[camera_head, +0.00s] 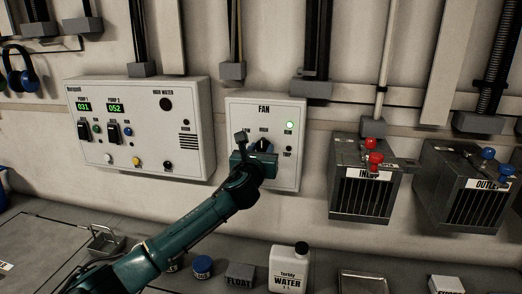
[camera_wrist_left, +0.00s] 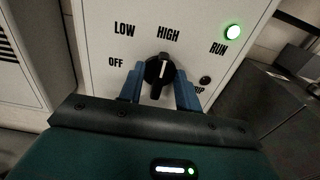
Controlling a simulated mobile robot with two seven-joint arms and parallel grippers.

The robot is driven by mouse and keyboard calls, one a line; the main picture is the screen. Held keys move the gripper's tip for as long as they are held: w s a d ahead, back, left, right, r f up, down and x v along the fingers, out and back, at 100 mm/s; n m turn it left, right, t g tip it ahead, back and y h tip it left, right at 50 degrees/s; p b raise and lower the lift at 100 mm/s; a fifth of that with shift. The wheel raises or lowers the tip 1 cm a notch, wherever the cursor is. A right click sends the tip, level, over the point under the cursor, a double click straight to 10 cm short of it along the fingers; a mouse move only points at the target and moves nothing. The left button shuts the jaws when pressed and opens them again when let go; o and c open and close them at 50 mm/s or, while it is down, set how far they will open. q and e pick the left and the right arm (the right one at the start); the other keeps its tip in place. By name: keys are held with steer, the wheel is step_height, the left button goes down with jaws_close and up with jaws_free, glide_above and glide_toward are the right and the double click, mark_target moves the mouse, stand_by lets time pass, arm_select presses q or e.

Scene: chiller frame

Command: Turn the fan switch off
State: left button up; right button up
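The fan box (camera_head: 264,118) is a white panel on the wall marked FAN, with a lit green lamp (camera_head: 290,126). In the left wrist view the lamp, marked RUN (camera_wrist_left: 233,32), glows green. The fan switch (camera_wrist_left: 160,74) is a black round knob with a white pointer line, which points up toward HIGH; OFF and LOW are printed to its left. My left gripper (camera_wrist_left: 160,88) has its blue fingers on either side of the knob; whether they touch it I cannot tell. In the head view my left gripper (camera_head: 258,150) covers part of the panel. My right gripper is not in view.
A white pump control box (camera_head: 140,125) is left of the fan box. The grey inlet box (camera_head: 362,190) with red valves and outlet box (camera_head: 470,190) with blue valves hang to the right. A water jug (camera_head: 289,270) and small items stand on the bench below.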

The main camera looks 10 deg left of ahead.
arm_select(q)
steer(key=shift+w, duration=0.1)
steer(key=shift+c, duration=0.2)
jaws_close()
steer(key=shift+n, duration=0.3)
steer(key=n+p, duration=0.1)
steer(key=n, duration=0.3)
steer(key=shift+a, duration=0.15)
steer(key=n, duration=0.4)
steer(key=shift+a+f+n, duration=0.1)
steer(key=shift+f+n, duration=0.05)
steer(key=shift+n, duration=0.25)
steer(key=shift+a+f+n+b, duration=0.1)
steer(key=shift+f+n+b, duration=0.1)
steer(key=shift+n, duration=1.95)
steer(key=shift+a+f+n+b, duration=0.1)
steer(key=shift+n+b, duration=0.1)
steer(key=shift+n, duration=1.95)
